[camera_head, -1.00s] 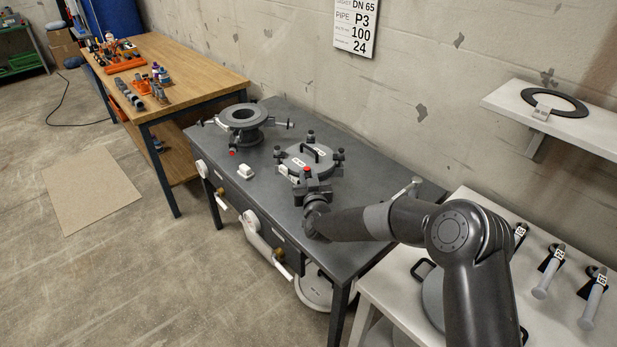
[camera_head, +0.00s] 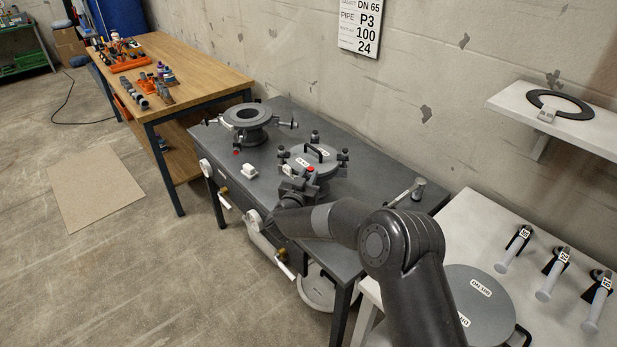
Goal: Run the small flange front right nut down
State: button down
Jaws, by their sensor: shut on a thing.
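My gripper (camera_head: 300,183) is at the flange's near side, beside a red-topped bolt end (camera_head: 311,169). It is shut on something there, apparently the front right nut. The nut itself is hidden by the fingers, so its height on the bolt cannot be told.
An open flange (camera_head: 247,117) stands further left on the grey bench (camera_head: 380,178). A small white block (camera_head: 248,171) lies near its front edge. A grey tool (camera_head: 412,190) lies at the bench's right end. The white table (camera_head: 560,270) at right holds a large lid (camera_head: 484,291) and handled tools.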

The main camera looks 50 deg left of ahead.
dwell(0.3)
jog(key=c, duration=1.2)
grip_release()
jog(key=shift+c, duration=0.2)
jog(key=shift+s, duration=0.15)
jog(key=v, duration=1)
jog(key=shift+s+d, duration=0.2)
jog(key=shift+d, duration=0.05)
